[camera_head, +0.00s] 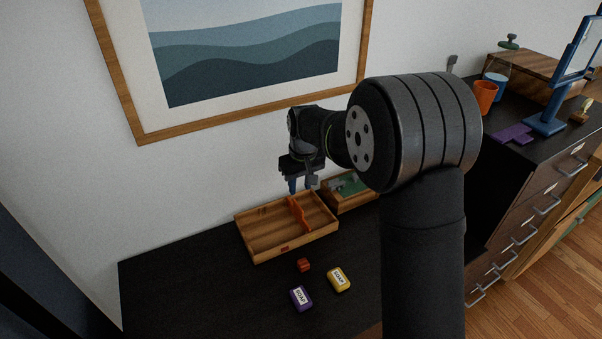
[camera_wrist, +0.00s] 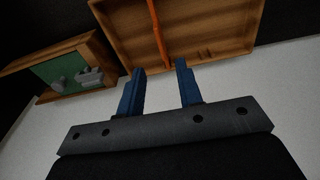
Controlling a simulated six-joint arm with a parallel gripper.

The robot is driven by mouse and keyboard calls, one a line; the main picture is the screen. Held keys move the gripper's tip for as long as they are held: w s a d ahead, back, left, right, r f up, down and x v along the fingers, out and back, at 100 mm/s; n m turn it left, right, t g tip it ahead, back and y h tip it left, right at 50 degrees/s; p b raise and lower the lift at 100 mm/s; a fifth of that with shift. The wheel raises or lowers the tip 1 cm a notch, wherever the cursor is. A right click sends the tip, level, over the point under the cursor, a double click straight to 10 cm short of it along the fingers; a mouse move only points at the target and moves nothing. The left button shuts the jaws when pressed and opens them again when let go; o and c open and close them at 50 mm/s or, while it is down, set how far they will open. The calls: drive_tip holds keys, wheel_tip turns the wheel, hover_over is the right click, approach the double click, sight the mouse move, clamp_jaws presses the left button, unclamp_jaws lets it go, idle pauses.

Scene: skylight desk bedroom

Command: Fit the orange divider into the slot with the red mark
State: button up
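The orange divider (camera_head: 298,214) spans the wooden tray (camera_head: 262,247) from back wall to front wall, right of the middle. I cannot tell whether it is seated in a slot. A small red mark (camera_head: 284,248) shows on the tray's front wall, left of the divider. My gripper (camera_head: 303,187) hangs above the tray's back edge, apart from the divider. In the wrist view, my gripper (camera_wrist: 160,75) has its two blue fingers spread with nothing between the tips. The orange divider (camera_wrist: 158,32) lies beyond them, and dark slot marks (camera_wrist: 203,53) show on the near wall.
A wooden box with a green inside (camera_head: 348,188) stands close to the tray's right. A red-brown block (camera_head: 304,265), a purple soap box (camera_head: 301,298) and a yellow soap box (camera_head: 339,279) lie in front. The dark desk (camera_head: 190,285) is clear at left. A wall rises behind.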

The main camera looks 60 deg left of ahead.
sight(298, 205)
drive_tip(key=f, duration=0.4)
drive_tip(key=a+f, duration=0.1)
drive_tip(key=f, duration=0.7)
drive_tip(key=shift+a, duration=0.2)
drive_tip(key=shift+c, duration=0.4)
clamp_jaws()
drive_tip(key=shift+r, duration=3.5)
drive_tip(key=s+r, duration=0.3)
drive_tip(key=s, duration=0.5)
drive_tip(key=shift+s, duration=0.3)
